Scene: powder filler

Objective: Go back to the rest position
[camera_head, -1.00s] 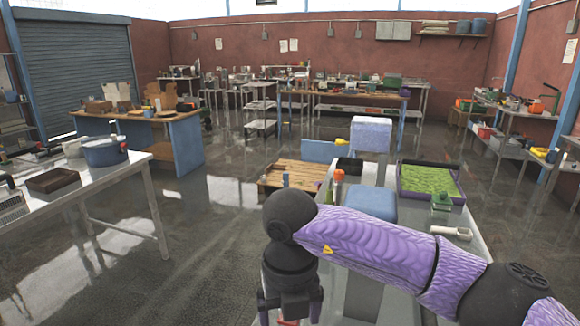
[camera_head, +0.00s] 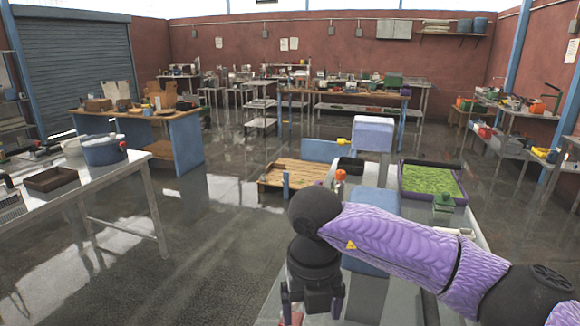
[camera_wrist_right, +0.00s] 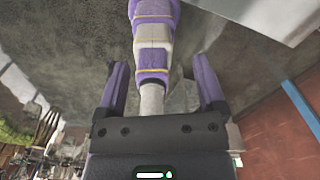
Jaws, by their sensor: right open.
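My right arm comes in from the lower right in the head view, purple with black joints. My right gripper (camera_head: 312,318) hangs down at the bottom edge, its fingertips partly cut off by the frame. In the right wrist view the right gripper (camera_wrist_right: 161,75) shows two purple fingers spread wide, with nothing held between them. A purple and grey part of my own body shows behind the gap. My left gripper is not in view.
A grey bench stands behind and beside my right arm, with a blue-white machine (camera_head: 373,135), an orange-capped bottle (camera_head: 340,177) and a purple tray of green material (camera_head: 431,198). A white table (camera_head: 130,168) with a blue pot (camera_head: 103,152) is at left. The floor between is clear.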

